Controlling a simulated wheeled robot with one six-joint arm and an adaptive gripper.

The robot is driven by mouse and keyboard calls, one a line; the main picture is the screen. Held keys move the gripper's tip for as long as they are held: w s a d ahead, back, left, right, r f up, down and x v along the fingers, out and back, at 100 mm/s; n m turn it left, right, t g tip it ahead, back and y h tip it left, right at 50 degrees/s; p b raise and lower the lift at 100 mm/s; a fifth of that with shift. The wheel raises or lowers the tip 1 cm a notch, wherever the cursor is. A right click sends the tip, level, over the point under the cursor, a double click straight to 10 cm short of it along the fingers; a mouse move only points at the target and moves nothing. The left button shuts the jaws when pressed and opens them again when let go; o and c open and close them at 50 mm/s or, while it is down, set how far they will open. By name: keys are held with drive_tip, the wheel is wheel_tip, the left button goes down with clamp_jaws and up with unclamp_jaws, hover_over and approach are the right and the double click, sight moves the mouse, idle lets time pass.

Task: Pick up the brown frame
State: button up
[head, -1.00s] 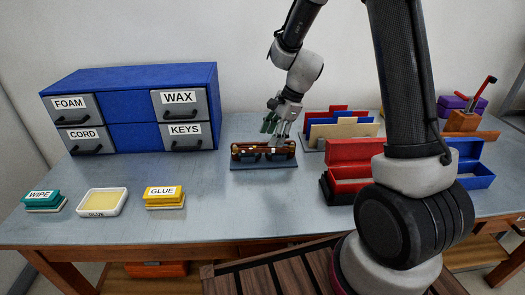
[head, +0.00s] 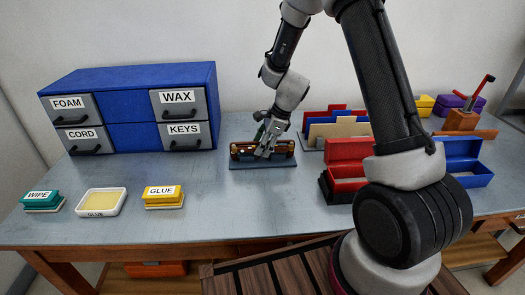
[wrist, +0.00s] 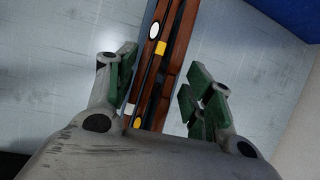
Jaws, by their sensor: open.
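The brown frame (head: 244,149) stands in a dark blue-grey holder (head: 262,164) on the table, left of the file rack. In the wrist view, the brown frame (wrist: 152,62) runs as a long strip with white and yellow spots, between the two sides of my gripper. My gripper (head: 266,152) is just at the frame in the head view and covers its middle. In the wrist view my gripper (wrist: 160,90) is open, with green-padded fingers on either side of the strip. I cannot tell whether the fingers touch the frame.
A blue drawer cabinet (head: 133,103) stands behind at left. A divider rack (head: 340,130), an open red box (head: 347,152) and an open blue box (head: 470,178) stand at right. WIPE and GLUE items line the front left; the table between is clear.

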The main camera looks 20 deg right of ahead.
drive_tip(key=c, duration=1.1)
